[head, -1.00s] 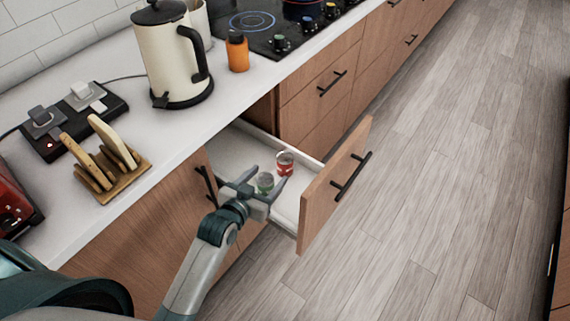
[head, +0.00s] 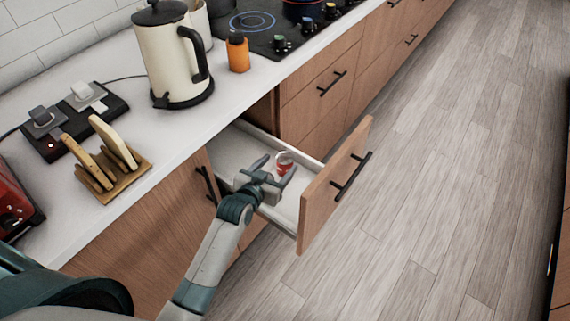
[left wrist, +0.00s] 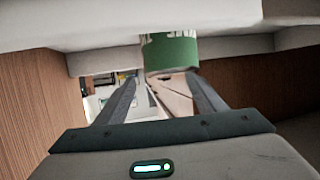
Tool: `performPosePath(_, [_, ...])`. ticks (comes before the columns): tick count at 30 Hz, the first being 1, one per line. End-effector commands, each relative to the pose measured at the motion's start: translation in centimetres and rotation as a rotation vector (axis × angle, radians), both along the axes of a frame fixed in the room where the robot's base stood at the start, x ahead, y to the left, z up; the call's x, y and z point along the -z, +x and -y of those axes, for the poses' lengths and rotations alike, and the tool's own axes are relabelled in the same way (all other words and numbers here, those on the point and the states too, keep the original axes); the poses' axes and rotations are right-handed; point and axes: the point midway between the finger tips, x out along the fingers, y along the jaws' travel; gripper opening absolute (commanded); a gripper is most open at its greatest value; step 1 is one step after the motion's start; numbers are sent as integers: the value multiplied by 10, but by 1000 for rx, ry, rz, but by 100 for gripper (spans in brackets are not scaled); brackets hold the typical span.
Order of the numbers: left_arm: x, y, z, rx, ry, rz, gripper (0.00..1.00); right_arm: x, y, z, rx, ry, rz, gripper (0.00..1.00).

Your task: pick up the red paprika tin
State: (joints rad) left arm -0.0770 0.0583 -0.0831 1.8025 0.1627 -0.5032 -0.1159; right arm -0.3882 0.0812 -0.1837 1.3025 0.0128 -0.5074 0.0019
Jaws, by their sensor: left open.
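The red paprika tin (head: 284,158) stands in the open drawer (head: 309,165), with a pale lid and its lower part partly covered by my gripper. My left gripper (head: 275,168) is over the drawer, open, its fingers spread just in front of the red tin on the near side. In the left wrist view the two fingers (left wrist: 163,88) are apart with nothing held between them. A green tin (left wrist: 170,52) shows there beyond the fingertips. The red tin cannot be made out in that view. My right gripper is not in view.
The drawer front (head: 335,185) with its dark handle stands out over the open floor. The counter above holds a cream kettle (head: 172,60), an orange bottle (head: 238,55) and a toast rack (head: 112,165). Cabinet faces flank the drawer.

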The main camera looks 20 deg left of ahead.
Motion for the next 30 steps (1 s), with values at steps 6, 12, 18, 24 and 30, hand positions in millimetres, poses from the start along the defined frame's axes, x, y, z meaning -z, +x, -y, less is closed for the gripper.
performPosePath(6, [8,26,5,1,0,0,64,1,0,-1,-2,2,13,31])
performPosePath(12, [12,35,6,0,0,1,64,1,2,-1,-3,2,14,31])
performPosePath(18, [12,35,6,0,0,1,64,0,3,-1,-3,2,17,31])
performPosePath(24, [12,34,6,0,1,0,64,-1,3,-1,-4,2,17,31])
performPosePath(30, [12,34,6,0,1,0,23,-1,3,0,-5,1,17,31])
